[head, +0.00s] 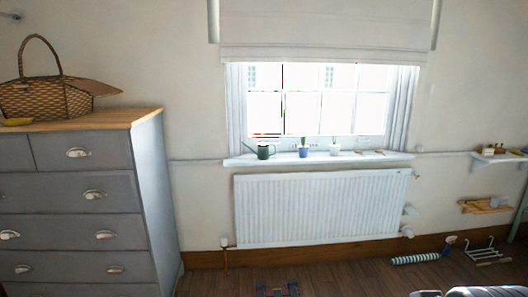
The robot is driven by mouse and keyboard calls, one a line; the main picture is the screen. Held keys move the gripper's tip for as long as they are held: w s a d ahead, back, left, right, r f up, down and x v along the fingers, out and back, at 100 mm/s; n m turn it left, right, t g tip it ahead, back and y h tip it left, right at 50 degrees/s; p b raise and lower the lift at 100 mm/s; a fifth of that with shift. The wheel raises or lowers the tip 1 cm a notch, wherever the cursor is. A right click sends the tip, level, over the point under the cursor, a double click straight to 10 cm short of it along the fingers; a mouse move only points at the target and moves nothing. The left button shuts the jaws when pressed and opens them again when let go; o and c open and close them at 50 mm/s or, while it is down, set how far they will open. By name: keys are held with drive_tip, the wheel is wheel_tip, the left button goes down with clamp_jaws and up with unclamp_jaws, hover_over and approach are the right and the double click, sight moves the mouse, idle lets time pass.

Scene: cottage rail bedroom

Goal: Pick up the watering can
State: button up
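The watering can (264,152) is small and dark green. It stands upright at the left end of the white windowsill (236,162), with its thin spout pointing left. A dark shape with two upright parts (279,290) shows at the bottom edge, low in front of the radiator and far below the sill. It looks like the tip of my gripper, but it is cut off and too small to tell whether it is open or shut. Nothing touches the watering can.
A blue pot (303,152) and a white pot (334,150) stand right of the can, with small items beyond. A radiator (320,208) is below the sill. A grey dresser (85,200) bearing a wicker basket (45,100) stands left. Wall shelves (485,207) are at right.

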idle(0.4)
drive_tip(key=o, duration=1)
drive_tip(key=shift+c, duration=0.2)
drive_tip(key=shift+w, duration=0.1)
